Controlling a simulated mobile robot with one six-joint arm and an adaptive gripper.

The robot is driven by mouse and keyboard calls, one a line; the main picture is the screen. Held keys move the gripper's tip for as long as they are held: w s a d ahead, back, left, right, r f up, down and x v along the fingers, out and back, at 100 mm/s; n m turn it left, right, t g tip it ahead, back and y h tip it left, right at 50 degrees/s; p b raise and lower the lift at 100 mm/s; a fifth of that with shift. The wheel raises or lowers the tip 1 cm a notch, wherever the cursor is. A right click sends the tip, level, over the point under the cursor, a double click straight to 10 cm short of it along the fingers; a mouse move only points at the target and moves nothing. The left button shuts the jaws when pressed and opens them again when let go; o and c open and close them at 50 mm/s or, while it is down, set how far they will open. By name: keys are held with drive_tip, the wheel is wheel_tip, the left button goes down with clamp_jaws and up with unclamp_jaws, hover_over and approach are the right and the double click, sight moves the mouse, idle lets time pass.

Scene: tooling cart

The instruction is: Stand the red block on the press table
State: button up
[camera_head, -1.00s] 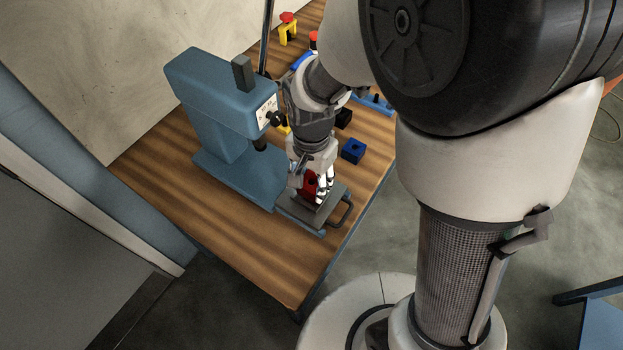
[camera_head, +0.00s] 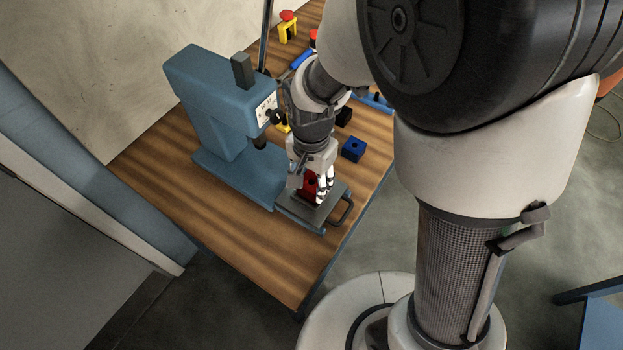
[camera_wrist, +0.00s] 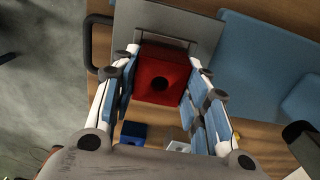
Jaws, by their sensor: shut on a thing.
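The red block (camera_head: 310,186) is between the fingers of my gripper (camera_head: 316,188), over the grey plate of the press table (camera_head: 325,211). I cannot tell whether the block's underside touches the plate. The blue press (camera_head: 215,110) stands just left of the plate.
A blue block (camera_head: 353,149) with a hole and a black block (camera_head: 343,117) lie on the wooden bench behind my gripper. A handle (camera_head: 346,211) sticks out at the plate's right. A yellow stand with a red top (camera_head: 288,28) is at the back. The front of the bench (camera_head: 270,255) is clear.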

drive_tip(key=shift+f+b, duration=0.3)
drive_tip(key=shift+f, duration=0.25)
idle(1.0)
drive_tip(key=o, duration=1.3)
drive_tip(key=shift+o, duration=0.6)
drive_tip(key=shift+o, duration=1.4)
drive_tip(key=shift+r+p, duration=2.6)
drive_tip(key=shift+r, duration=0.45)
